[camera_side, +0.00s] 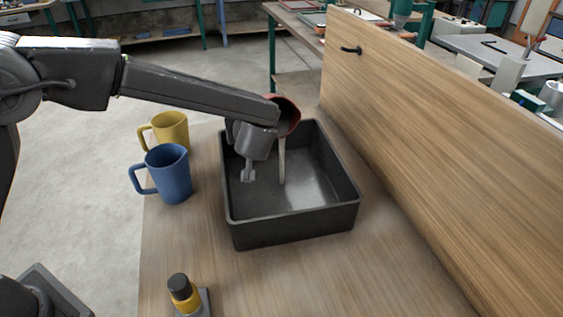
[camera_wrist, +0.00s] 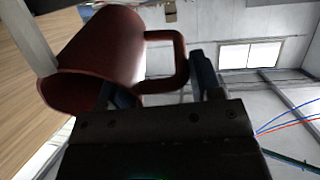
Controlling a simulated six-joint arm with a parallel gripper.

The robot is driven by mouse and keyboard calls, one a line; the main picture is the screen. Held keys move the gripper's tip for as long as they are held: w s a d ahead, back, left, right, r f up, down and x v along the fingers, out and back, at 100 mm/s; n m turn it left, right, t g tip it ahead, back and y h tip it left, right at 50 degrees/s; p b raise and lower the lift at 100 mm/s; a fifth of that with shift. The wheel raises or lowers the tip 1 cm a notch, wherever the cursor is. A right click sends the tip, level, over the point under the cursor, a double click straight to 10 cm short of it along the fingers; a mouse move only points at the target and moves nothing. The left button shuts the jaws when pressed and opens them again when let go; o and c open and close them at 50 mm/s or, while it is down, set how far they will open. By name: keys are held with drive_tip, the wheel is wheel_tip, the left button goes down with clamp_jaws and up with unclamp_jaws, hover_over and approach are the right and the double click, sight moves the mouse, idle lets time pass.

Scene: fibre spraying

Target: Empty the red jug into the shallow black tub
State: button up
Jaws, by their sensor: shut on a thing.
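The red jug (camera_side: 289,112) is tipped over the shallow black tub (camera_side: 295,229), mostly hidden behind my arm in the side view. A pale stream runs down from its mouth into the tub, and a light patch shows on the tub floor. In the wrist view the red jug (camera_wrist: 110,48) lies tilted with its handle towards the right. My gripper (camera_wrist: 158,92) is shut on the jug; the finger tips are partly hidden by the jug and its handle.
A yellow jug (camera_side: 172,131) and a blue jug (camera_side: 169,174) stand upright left of the tub. A yellow-and-black object (camera_side: 183,293) stands at the table's front. A tall wooden panel (camera_side: 450,130) rises along the right. The table right of the tub's front is clear.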

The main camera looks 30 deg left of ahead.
drive_tip(key=shift+s+d+f+t+y, duration=0.6)
drive_tip(key=shift+s+t, duration=0.05)
drive_tip(key=shift+t, duration=0.15)
idle(0.9)
drive_tip(key=shift+s+d+r+t+y+p, duration=0.1)
drive_tip(key=shift+s+d+t+y+p, duration=0.1)
drive_tip(key=shift+t+y+p, duration=0.25)
drive_tip(key=shift+s+d+r+t+y+p, duration=0.15)
drive_tip(key=shift+t+y+p, duration=0.15)
drive_tip(key=shift+t, duration=0.25)
idle(1.0)
drive_tip(key=w+a+r+g+h, duration=0.1)
drive_tip(key=w+a+g+h, duration=0.1)
drive_tip(key=g+h, duration=0.1)
drive_tip(key=w+a+r+g+h+b, duration=0.1)
drive_tip(key=w+a+r+g+h, duration=0.1)
drive_tip(key=g, duration=0.3)
drive_tip(key=w+a+r+g+h, duration=0.2)
drive_tip(key=w+g+h, duration=0.1)
drive_tip(key=g+h, duration=0.1)
drive_tip(key=shift+w+g+h+b, duration=0.1)
drive_tip(key=shift+g+h+b, duration=0.3)
drive_tip(key=shift+h, duration=0.05)
drive_tip(key=shift+w+a+f+g+h, duration=0.1)
drive_tip(key=shift+w+a+g+h, duration=0.25)
drive_tip(key=shift+w+g+h, duration=0.25)
